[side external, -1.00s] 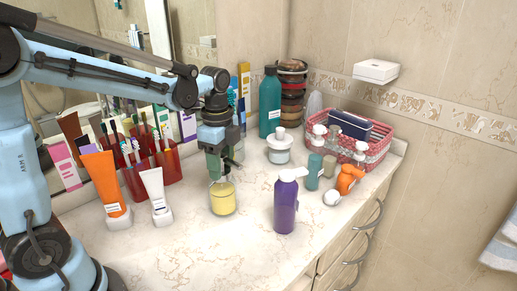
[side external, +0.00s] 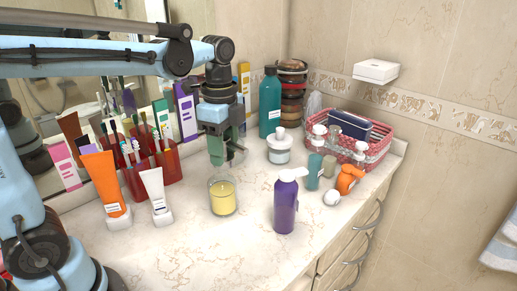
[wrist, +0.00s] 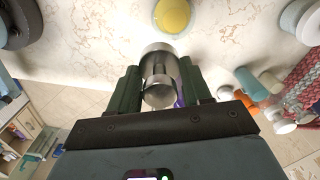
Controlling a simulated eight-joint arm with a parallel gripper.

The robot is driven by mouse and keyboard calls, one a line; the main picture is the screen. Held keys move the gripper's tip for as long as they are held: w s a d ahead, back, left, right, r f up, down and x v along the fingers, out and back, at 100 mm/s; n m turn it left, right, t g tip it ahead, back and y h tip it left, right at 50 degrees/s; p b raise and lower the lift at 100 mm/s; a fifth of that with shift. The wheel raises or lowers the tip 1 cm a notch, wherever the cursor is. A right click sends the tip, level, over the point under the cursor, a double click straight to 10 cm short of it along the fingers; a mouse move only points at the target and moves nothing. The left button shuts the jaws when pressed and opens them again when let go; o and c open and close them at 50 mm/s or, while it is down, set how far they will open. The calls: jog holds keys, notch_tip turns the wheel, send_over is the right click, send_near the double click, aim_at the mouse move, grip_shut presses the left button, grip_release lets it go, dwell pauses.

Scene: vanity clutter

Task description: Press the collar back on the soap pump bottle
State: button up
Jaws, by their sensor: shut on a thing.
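My gripper (side external: 229,157) is raised above the yellow candle jar (side external: 222,197), with clear air between them. In the wrist view, its green fingers are shut on a shiny silver, hollow, round piece (wrist: 158,74), which may be the collar. In the side view the fingers mostly hide this piece. A purple pump bottle (side external: 285,207) with a white pump head (side external: 290,174) stands upright to the right of the candle, nearer the front. A white pump bottle (side external: 279,151) stands behind it. I cannot tell which bottle the collar belongs to.
A red cup (side external: 167,172) of toothbrushes, an orange tube (side external: 104,183) and a white tube (side external: 155,188) stand left. A teal bottle (side external: 270,105) is at the back. The front counter is clear.

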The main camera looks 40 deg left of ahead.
jog(key=s+d+r, duration=0.3)
jog(key=d+r, duration=0.1)
jog(key=d, duration=0.2)
jog(key=n, duration=0.5)
send_near(222, 171)
jog(key=shift+s+f, duration=0.15)
jog(key=shift+f, duration=2.35)
jog(key=shift+f, duration=1.1)
dwell(0.8)
jog(key=o, duration=1.2)
jog(key=shift+c, duration=0.2)
jog(key=shift+c, duration=0.2)
jog(key=shift+r, duration=1.5)
